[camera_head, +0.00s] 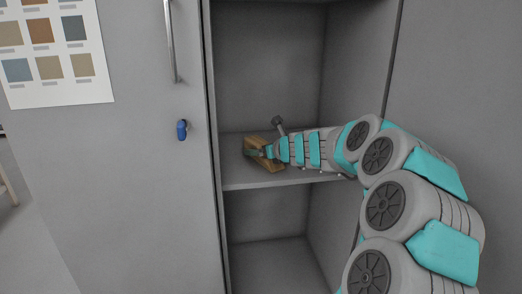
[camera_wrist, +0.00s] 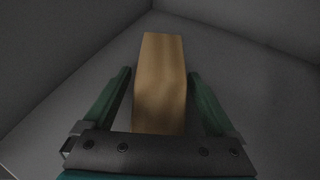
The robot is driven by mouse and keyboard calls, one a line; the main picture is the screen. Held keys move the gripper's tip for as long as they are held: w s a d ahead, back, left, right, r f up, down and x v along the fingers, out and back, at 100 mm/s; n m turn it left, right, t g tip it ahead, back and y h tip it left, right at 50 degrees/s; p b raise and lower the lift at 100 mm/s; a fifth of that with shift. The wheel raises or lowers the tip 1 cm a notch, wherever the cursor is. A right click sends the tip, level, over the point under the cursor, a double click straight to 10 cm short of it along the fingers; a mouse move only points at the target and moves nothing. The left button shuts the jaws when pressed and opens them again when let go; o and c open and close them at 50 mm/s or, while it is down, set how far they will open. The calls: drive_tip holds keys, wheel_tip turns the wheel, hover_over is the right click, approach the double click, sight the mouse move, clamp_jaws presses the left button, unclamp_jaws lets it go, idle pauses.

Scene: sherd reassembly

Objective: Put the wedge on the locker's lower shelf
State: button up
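The wedge (camera_head: 262,160) is a tan wooden block on a grey shelf (camera_head: 240,178) inside the open locker (camera_head: 267,60). In the wrist view, the wedge (camera_wrist: 160,85) lies lengthwise between the two dark green fingers of my gripper (camera_wrist: 159,74). A gap shows on each side of it, so the fingers are spread and not pressing on it. In the head view, my gripper (camera_head: 258,152) reaches in from the right and partly covers the wedge. The wedge seems to rest on the shelf surface.
A lower compartment with a bare floor (camera_head: 270,262) lies below this shelf. The locker's side walls stand close around my arm. A grey door with a handle (camera_head: 170,40), a blue padlock-like item (camera_head: 182,130) and a colour swatch sheet (camera_head: 55,50) are at left.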

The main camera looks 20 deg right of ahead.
drive_tip(key=shift+r, duration=0.2)
drive_tip(key=p+v, duration=0.1)
drive_tip(key=v, duration=1.1)
